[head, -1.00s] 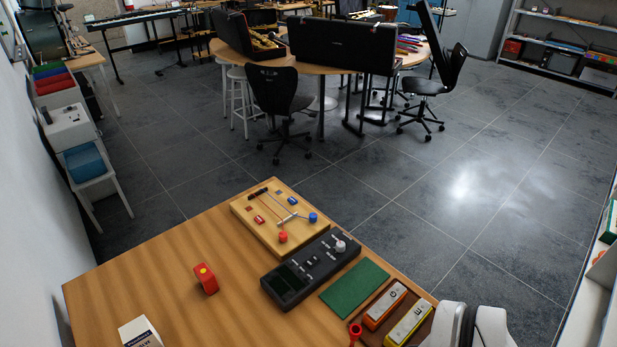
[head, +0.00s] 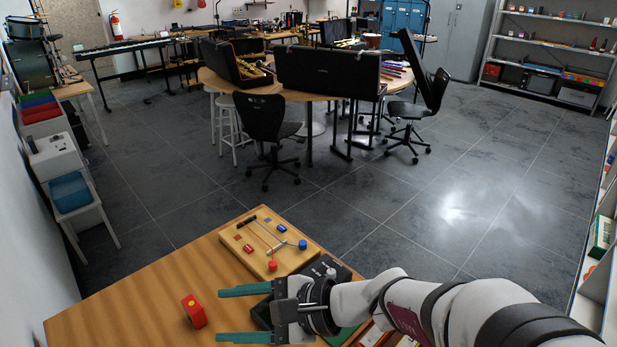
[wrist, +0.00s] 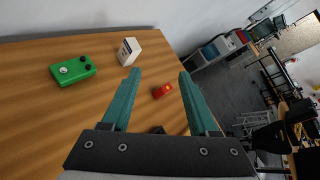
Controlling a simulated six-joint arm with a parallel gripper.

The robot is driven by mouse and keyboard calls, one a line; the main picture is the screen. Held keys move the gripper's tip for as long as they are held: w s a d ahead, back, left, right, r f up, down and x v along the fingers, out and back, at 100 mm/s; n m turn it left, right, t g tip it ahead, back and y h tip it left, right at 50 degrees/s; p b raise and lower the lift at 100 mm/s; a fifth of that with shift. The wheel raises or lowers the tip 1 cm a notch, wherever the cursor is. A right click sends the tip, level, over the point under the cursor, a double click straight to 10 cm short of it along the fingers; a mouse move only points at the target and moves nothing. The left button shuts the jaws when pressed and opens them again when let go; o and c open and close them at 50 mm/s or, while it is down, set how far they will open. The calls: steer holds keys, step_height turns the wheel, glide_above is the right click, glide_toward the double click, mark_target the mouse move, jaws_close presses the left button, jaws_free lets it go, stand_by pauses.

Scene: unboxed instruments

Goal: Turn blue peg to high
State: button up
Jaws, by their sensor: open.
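The wooden board (head: 241,241) lies on the far corner of the table. Its blue peg (head: 303,244) stands at the right edge, at the end of a grey bar, and a red peg (head: 272,265) stands near the front edge. Small red and blue labels lie on the board; their lettering is too small to read. My gripper (head: 219,315) is open and empty, with green fingers pointing left, in front of the board and apart from the blue peg. The wrist view shows both fingers (wrist: 159,72) spread; the board is not visible there.
A red block (head: 194,311) with a yellow dot stands left of my gripper. My arm hides most of the black device (head: 321,268). The wrist view shows a green box (wrist: 73,68) and a white carton (wrist: 129,51). The table's left part is bare.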

steer(key=w+f+m+t, duration=0.2)
steer(key=w+m+t, duration=0.25)
steer(key=w, duration=0.45)
steer(key=m+t+h, duration=0.6)
steer(key=m+h, duration=0.3)
steer(key=m, duration=0.6)
glide_toward(303, 244)
steer(key=x, duration=0.7)
steer(key=shift+w+f, duration=0.25)
steer(key=shift+w, duration=0.1)
steer(key=shift+w+a+f, duration=0.2)
steer(key=shift+w+a, duration=0.05)
steer(key=shift+w, duration=0.35)
jaws_close()
